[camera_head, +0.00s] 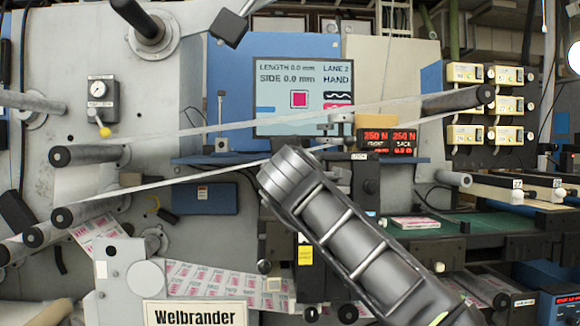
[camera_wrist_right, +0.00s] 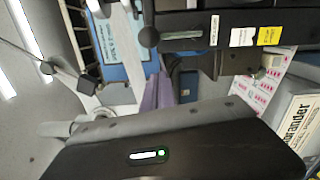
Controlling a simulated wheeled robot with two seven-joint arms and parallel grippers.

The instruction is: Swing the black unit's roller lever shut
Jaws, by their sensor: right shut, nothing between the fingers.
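The black unit (camera_head: 365,185) stands right of centre in the head view, below a LOCK label and the red number displays. My right arm crosses in front of its lower part. In the right wrist view the unit (camera_wrist_right: 210,35) lies sideways along the top, with white and yellow labels and a round dark knob or roller end. I cannot tell clearly which part is the roller lever or how far it stands open. My right gripper (camera_wrist_right: 150,125) fills the bottom of the wrist view, shut and empty, apart from the unit in the picture. Its fingertips are hidden in the head view. My left gripper is out of view.
The web strip (camera_head: 210,172) runs between rollers, close behind my right arm. A screen (camera_head: 300,98) stands behind. The Welbrander plate (camera_head: 195,313) is at the lower left. A green bench (camera_head: 470,222) with a printed stack lies at the right.

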